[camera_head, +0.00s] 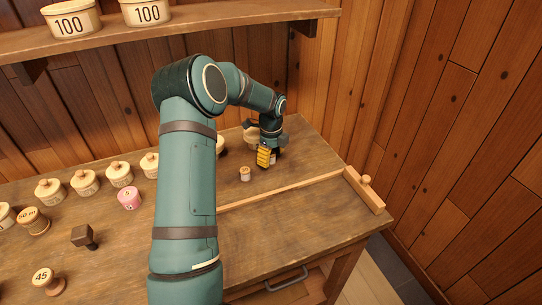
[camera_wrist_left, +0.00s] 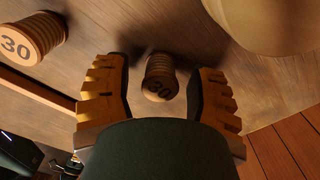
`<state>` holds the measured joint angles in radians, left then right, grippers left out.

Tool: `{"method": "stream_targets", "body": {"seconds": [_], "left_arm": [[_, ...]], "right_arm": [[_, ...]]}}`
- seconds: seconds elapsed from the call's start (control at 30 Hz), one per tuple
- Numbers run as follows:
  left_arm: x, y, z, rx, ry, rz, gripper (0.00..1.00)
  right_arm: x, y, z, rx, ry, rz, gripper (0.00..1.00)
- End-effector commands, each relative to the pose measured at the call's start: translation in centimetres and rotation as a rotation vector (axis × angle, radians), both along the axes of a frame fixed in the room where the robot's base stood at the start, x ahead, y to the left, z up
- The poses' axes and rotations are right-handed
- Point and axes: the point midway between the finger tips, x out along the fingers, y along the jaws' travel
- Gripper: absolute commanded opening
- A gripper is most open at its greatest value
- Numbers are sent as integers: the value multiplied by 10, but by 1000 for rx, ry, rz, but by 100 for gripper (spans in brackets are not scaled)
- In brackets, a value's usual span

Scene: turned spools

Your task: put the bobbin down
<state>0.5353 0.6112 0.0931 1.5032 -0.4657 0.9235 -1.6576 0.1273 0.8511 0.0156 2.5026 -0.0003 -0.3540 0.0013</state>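A small wooden bobbin marked 30 (camera_wrist_left: 160,80) is between the two fingers of my left gripper (camera_wrist_left: 158,68) in the left wrist view. A strip of table shows on each side of it, so the fingers appear apart from it. The bobbin seems to stand on the table. In the head view my left gripper (camera_head: 268,152) is low over the far right of the table, and its fingers mostly hide that bobbin. A second bobbin marked 30 (camera_wrist_left: 35,38) stands apart to the left; it also shows in the head view (camera_head: 245,174). My right gripper is out of view.
A large pale tub (camera_wrist_left: 275,18) stands close by the gripper. A wooden strip (camera_head: 285,190) with a knobbed end block (camera_head: 364,190) crosses the table in front. Several lidded tubs (camera_head: 85,182) stand left, with a pink one (camera_head: 129,198). The right front table is clear.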

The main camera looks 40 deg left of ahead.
Motion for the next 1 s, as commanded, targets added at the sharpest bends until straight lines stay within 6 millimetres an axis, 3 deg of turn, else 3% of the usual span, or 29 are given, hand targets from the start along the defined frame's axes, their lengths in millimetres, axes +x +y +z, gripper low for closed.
{"method": "stream_targets", "body": {"seconds": [0.27, 0.7, 1.0], "left_arm": [[1, 0, 14, 0, -3, 0, 57], [1, 0, 99, 1, -3, 1, 57], [1, 0, 123, 0, -1, 0, 57]], "right_arm": [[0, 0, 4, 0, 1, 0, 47], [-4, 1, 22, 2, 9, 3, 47], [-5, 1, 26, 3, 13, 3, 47]]}}
